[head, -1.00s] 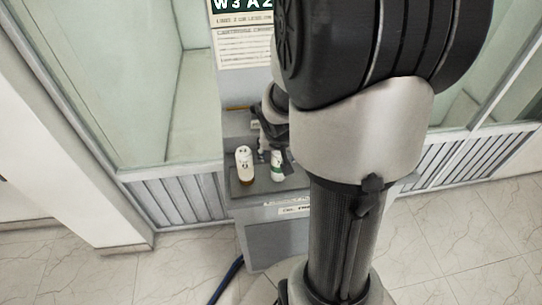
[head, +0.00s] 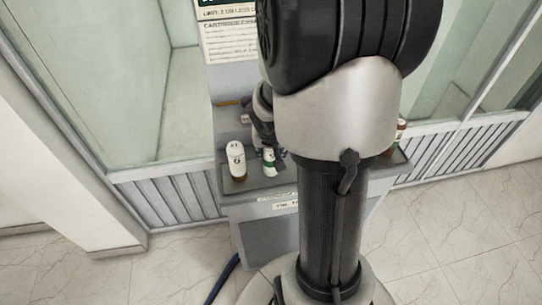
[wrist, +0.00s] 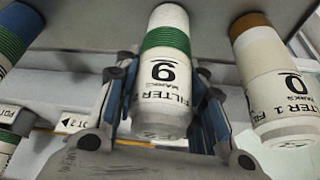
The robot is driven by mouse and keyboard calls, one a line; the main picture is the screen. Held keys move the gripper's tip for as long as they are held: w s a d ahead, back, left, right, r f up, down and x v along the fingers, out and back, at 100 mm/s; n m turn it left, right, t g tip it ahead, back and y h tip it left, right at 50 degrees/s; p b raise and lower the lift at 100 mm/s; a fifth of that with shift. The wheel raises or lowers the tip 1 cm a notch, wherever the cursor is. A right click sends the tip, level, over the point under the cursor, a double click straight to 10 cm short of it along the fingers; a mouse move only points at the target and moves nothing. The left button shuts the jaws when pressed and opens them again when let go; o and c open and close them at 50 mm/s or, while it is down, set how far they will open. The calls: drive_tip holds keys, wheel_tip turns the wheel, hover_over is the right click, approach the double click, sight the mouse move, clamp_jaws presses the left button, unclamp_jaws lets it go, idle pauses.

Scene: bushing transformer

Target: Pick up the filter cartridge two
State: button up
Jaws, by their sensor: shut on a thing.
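A white filter cartridge (wrist: 167,75) with a green band and a large black digit is between the fingers of my gripper (wrist: 163,95) in the wrist view. The fingers are closed on its two sides. In the head view the same cartridge (head: 270,161) is at the grey counter, below my gripper (head: 267,142), partly covered by it. Whether its base touches the counter cannot be told. Another white cartridge (head: 236,158) with a brown band stands to its left, apart from it; it also shows at the right of the wrist view (wrist: 275,80).
The grey counter (head: 258,187) has a narrow top with a panel behind it. Another bottle-like item (head: 401,128) shows right of my arm. A green-banded cylinder (wrist: 14,38) is at the wrist view's left edge. A blue hose (head: 224,278) lies on the floor.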

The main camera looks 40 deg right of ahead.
drive_tip(key=c, duration=0.5)
drive_tip(key=shift+r, duration=0.1)
